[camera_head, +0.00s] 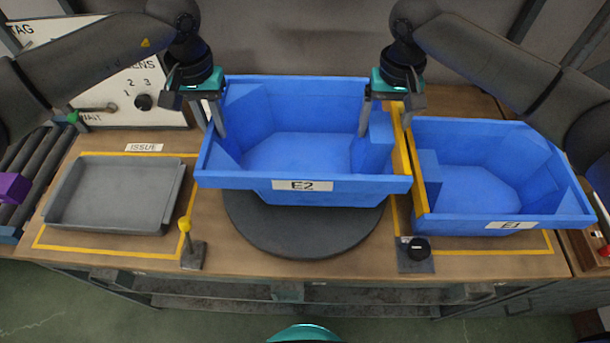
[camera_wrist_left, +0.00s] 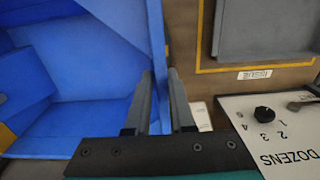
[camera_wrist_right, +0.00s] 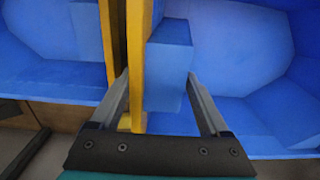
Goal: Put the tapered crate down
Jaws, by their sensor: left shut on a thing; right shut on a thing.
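The blue tapered crate labelled E2 (camera_head: 300,165) is over the dark round turntable (camera_head: 300,241), roughly level. I cannot tell whether its bottom touches the turntable. My left gripper (camera_head: 207,118) is shut on its left wall; in the left wrist view the fingers (camera_wrist_left: 160,85) straddle that wall. My right gripper (camera_head: 387,115) is shut at its right end, on the blue block (camera_head: 374,143) by the wall. In the right wrist view its fingers (camera_wrist_right: 155,85) stand either side of this block and a yellow strip.
A grey tray (camera_head: 105,224) lies in the yellow-outlined ISSUE area on the left. A yellow-knobbed post (camera_head: 190,255) and a black knob (camera_head: 417,249) stand at the front edge.

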